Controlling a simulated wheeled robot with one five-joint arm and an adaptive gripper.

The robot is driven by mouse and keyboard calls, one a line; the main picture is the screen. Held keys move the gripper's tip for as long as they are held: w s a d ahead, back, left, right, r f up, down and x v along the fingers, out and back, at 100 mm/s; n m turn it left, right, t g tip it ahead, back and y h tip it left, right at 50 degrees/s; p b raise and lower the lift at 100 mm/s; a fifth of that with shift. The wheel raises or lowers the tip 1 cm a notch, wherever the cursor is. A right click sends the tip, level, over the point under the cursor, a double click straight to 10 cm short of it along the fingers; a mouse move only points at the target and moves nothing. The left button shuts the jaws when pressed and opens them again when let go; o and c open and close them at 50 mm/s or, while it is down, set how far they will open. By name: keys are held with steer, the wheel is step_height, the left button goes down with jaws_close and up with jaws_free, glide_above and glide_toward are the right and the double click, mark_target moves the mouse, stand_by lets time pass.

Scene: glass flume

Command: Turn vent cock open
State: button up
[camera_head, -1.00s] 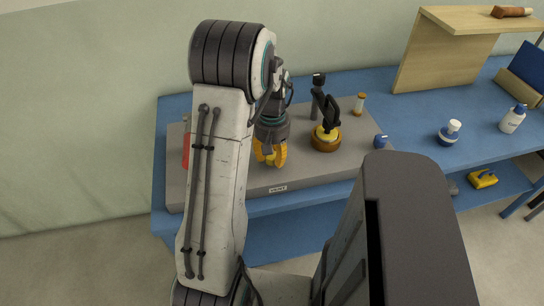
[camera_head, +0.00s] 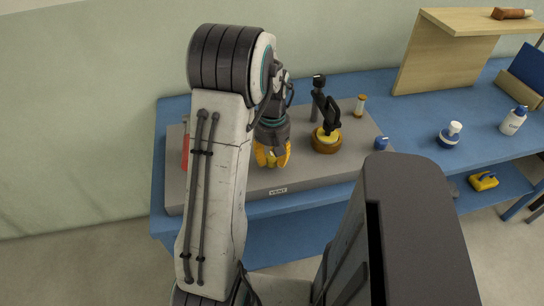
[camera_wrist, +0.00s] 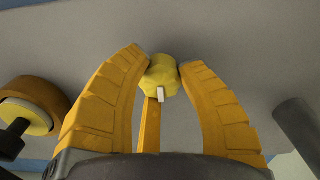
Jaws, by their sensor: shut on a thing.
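The vent cock is a small, faceted yellow knob (camera_wrist: 160,76) with a white mark on its near side, seen in the wrist view. It stands on the grey panel (camera_head: 325,175), above the "VENT" label (camera_head: 278,191) in the head view. My gripper (camera_wrist: 158,66) has its yellow fingers on both sides of the knob and is shut on it. A narrow yellow bar (camera_wrist: 150,125) runs below the knob, between the fingers. In the head view my gripper (camera_head: 271,163) points down at the panel, and its fingers mostly hide the knob.
A black-handled valve on a brown and yellow round base (camera_head: 326,143) stands right of my gripper. A red item (camera_head: 185,152) is at the panel's left, partly behind my arm.

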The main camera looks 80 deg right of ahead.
mark_target(273, 157)
steer(key=shift+a+f, duration=0.2)
steer(key=shift+a, duration=0.05)
steer(key=o, duration=1.2)
steer(key=shift+s+d+r, duration=0.1)
steer(key=shift+r, duration=0.1)
steer(key=shift+d+r, duration=0.1)
steer(key=shift+r, duration=0.45)
step_height(273, 157, up, 11)
steer(key=shift+f, duration=0.1)
